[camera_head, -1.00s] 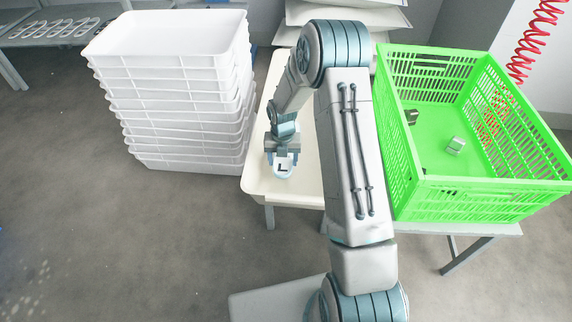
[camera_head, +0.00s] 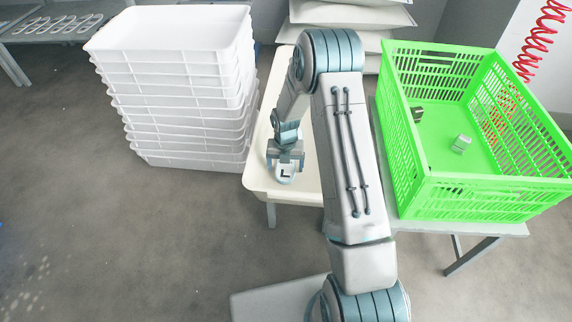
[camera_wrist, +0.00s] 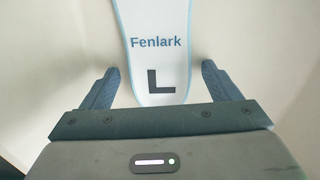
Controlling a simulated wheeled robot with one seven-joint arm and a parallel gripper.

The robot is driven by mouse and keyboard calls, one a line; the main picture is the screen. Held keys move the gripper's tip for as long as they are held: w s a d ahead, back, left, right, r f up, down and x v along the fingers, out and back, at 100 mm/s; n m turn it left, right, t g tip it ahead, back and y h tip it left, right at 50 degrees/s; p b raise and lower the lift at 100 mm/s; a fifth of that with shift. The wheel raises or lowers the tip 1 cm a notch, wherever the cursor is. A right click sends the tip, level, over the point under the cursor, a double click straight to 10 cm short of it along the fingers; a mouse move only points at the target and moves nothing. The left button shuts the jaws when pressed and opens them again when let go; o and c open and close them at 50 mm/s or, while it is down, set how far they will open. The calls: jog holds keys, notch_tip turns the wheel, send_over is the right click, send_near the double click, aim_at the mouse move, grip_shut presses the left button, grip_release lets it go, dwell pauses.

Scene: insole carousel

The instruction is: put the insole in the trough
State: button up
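The insole (camera_wrist: 155,62) is white with a pale blue edge, the word "Fenlark" and a black L. In the wrist view it lies on the cream floor of the trough (camera_wrist: 55,50). In the head view the insole's L end (camera_head: 286,173) shows inside the trough (camera_head: 256,178), just below my gripper (camera_head: 287,162). My gripper also shows in the wrist view (camera_wrist: 158,82), its two fingers spread wide, one on each side of the insole with a gap to both. The far end of the insole is out of the wrist view.
A tall stack of white trays (camera_head: 175,95) stands left of the trough. A green crate (camera_head: 500,195) with small metal pieces inside is on a table (camera_head: 455,229) to the right. A rack (camera_head: 50,36) with several insole shapes is at the far left. The floor in front is clear.

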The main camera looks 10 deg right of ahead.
jog(key=s+r+m+p, duration=0.2)
jog(key=s+r+m, duration=0.15)
jog(key=r, duration=0.75)
jog(key=s+r+m+p, duration=0.3)
jog(key=r+m, duration=0.2)
jog(key=r, duration=0.6)
jog(key=s+r+m, duration=0.5)
jog(key=s+m, duration=0.5)
jog(key=m, duration=0.2)
jog(key=s+r+m+t, duration=0.1)
jog(key=s+r+m, duration=0.5)
jog(key=s+m, duration=0.5)
jog(key=shift+s+d+m, duration=0.15)
jog(key=shift+d+m, duration=0.2)
jog(key=shift+m, duration=0.3)
